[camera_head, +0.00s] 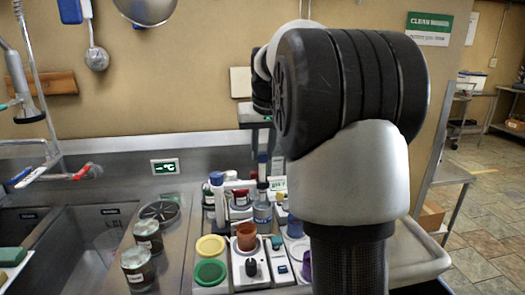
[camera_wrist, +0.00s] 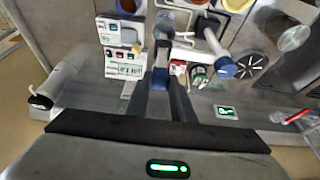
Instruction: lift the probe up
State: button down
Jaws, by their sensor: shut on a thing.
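My gripper (camera_wrist: 160,88) is shut on a slim blue and grey thing, which I take to be the probe (camera_wrist: 161,76). The blue part sits between the fingers in the wrist view, and the far end cannot be made out clearly. In the head view my arm covers much of the right side. A narrow upright blue-grey piece, likely the same probe (camera_head: 262,145), shows beside the arm above the bottles. Whether its lower end touches anything cannot be told.
Below stand a white bottle with a blue cap (camera_head: 217,190), a grey-blue bottle (camera_head: 262,208), a yellow lid (camera_head: 210,246), a green lid (camera_head: 210,271) and an orange-brown cup (camera_head: 246,236). Jars (camera_head: 138,266) stand left near the sink. A °C display (camera_head: 165,167) is on the backsplash.

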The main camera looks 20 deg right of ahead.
jog(key=shift+w+r, duration=0.1)
jog(key=shift+r, duration=0.15)
jog(key=c, duration=1.6)
grip_release()
jog(key=shift+r, duration=0.15)
jog(key=shift+o, duration=0.4)
jog(key=p+v, duration=0.3)
jog(key=v, duration=1.4)
jog(key=shift+s, duration=0.25)
